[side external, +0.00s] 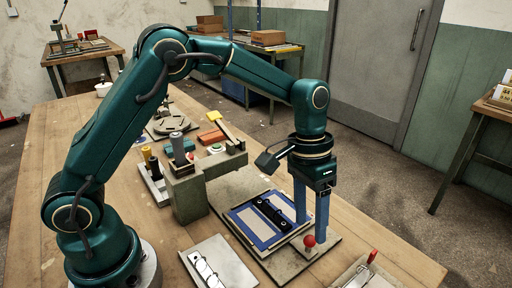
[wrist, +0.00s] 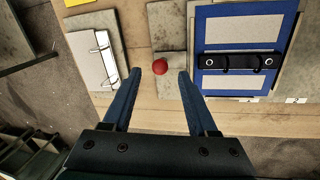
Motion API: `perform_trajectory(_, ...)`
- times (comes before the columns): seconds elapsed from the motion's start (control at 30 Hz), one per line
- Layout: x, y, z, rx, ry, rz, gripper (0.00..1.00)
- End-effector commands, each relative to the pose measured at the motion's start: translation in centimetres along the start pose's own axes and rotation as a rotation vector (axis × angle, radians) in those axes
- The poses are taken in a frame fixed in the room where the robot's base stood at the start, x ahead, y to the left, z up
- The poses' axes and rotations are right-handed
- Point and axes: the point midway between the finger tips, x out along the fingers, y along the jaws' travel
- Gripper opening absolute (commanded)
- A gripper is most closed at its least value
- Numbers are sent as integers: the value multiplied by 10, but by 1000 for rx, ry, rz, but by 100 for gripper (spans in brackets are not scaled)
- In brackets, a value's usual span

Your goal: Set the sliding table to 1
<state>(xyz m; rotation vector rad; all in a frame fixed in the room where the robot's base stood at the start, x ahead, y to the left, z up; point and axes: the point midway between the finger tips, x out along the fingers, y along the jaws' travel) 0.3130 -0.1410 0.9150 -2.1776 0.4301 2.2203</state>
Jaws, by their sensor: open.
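The sliding table looks like a flat plate with a blue frame (side external: 238,215) around pale grey panels and a black bar across it. It also shows at the right of the wrist view (wrist: 247,85). A red ball knob (side external: 309,241) stands on the grey strip beside the blue frame. My gripper (side external: 312,230) points down over that knob, with its blue fingers apart. In the wrist view the knob (wrist: 159,67) appears between the open fingertips (wrist: 158,72), with gaps on both sides. I cannot tell how far below the tips it is.
A grey post with an overhanging arm (side external: 190,195) stands left of the blue frame. A pale plate with a metal clip (side external: 215,262) lies in front. A red-handled clamp (side external: 371,257) is at the lower right. Several small tools and blocks lie behind on the wooden bench.

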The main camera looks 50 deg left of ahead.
Motion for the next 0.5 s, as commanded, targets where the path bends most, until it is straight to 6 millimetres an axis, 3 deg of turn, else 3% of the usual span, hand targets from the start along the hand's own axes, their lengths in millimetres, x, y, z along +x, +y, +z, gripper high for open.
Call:
perform_trajectory(0.2, 24, 0, 1, 1, -3, 0, 59)
perform_trajectory(0.5, 28, 0, 0, 0, 1, 0, 59)
